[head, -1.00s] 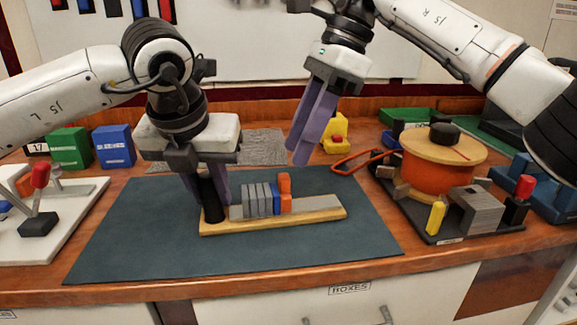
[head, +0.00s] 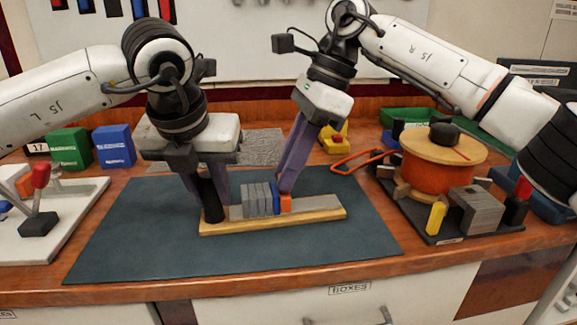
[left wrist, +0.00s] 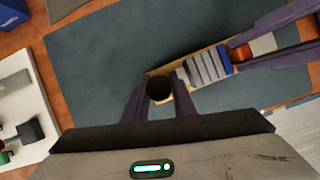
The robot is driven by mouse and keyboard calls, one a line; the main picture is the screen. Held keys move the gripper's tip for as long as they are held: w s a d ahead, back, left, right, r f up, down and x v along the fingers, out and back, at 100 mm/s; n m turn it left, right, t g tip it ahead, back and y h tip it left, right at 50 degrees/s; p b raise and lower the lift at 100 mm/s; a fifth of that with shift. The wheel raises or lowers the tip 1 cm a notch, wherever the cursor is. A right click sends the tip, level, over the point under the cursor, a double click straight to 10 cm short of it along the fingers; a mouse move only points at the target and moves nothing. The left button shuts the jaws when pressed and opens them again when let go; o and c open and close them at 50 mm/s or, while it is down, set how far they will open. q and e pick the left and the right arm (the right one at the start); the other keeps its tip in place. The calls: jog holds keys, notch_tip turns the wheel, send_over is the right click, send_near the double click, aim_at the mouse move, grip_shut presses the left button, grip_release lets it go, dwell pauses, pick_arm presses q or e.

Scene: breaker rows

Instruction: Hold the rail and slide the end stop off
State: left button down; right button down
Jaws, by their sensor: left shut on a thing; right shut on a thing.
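The rail (head: 322,214) is a grey strip on a wooden base, lying on the dark mat. A black upright handle (head: 212,208) stands at its left end. My left gripper (head: 209,192) is shut on this handle, which also shows between its fingers in the left wrist view (left wrist: 159,87). Several grey blocks and a blue block (head: 276,205) sit in a row on the rail. The orange end stop (head: 286,204) is right of the blue block. My right gripper (head: 284,189) is shut on the end stop, hiding its top. Rail to its right is bare.
An orange spool (head: 438,172) on a dark base stands right of the mat (head: 130,240), with a red-orange loop (head: 357,162) near it. Green and blue boxes (head: 114,146) stand at the back left. The mat's front is clear.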

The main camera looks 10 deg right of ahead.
pick_arm(q)
jog(key=shift+a, duration=0.1)
pick_arm(e)
jog(key=shift+w+d, duration=0.15)
jog(key=shift+d, duration=1.5)
jog(key=shift+w+d, duration=0.1)
jog(key=shift+d, duration=1.55)
jog(key=c, duration=1.7)
grip_release()
jog(key=shift+c, duration=0.2)
jog(key=shift+o, duration=0.5)
jog(key=shift+a, duration=0.1)
jog(key=shift+r, duration=0.1)
jog(key=shift+r, duration=0.25)
jog(key=v, duration=1.1)
jog(key=shift+d+r, duration=0.15)
jog(key=shift+d, duration=0.1)
jog(key=shift+s, duration=0.1)
pick_arm(q)
jog(key=c, duration=1.4)
grip_release()
